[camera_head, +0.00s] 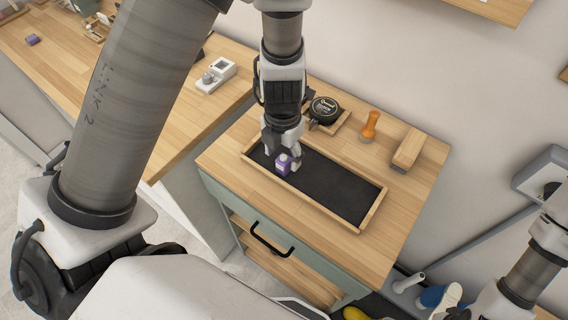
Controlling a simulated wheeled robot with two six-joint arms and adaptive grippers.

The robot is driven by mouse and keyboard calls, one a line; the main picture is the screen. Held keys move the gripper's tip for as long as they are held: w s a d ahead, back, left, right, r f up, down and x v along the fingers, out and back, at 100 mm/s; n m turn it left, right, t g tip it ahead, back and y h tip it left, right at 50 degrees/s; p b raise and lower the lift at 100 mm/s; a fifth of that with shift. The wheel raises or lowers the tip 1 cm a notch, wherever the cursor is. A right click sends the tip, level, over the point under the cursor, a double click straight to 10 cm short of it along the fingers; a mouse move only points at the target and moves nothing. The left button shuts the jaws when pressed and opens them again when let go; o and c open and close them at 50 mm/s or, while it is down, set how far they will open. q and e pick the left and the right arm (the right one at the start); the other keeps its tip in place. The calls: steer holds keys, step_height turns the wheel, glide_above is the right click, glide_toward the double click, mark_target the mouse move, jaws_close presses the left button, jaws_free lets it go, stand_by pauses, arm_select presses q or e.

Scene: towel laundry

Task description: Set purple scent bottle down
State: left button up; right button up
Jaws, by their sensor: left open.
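The purple scent bottle (283,163) has a pale cap and stands in the left part of a wooden tray with a black lining (335,192). My left gripper (283,150) comes down from above and is at the bottle, its open fingers close around or beside the bottle's top. I cannot tell whether a fingertip touches it. My right arm shows at the lower right edge, but its gripper is not in view.
Behind the tray stand a round black tin (323,108), an orange-handled tool (370,125) and a wooden block brush (408,148). A white device (216,75) sits on the counter at left. The tray's right part is empty.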

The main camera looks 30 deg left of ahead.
mark_target(283, 158)
arm_select(q)
step_height(283, 158, down, 3)
steer(key=shift+w+f+b, duration=0.15)
steer(key=shift+b, duration=0.4)
steer(key=shift+s, duration=0.25)
steer(key=shift+c, duration=1)
jaws_close()
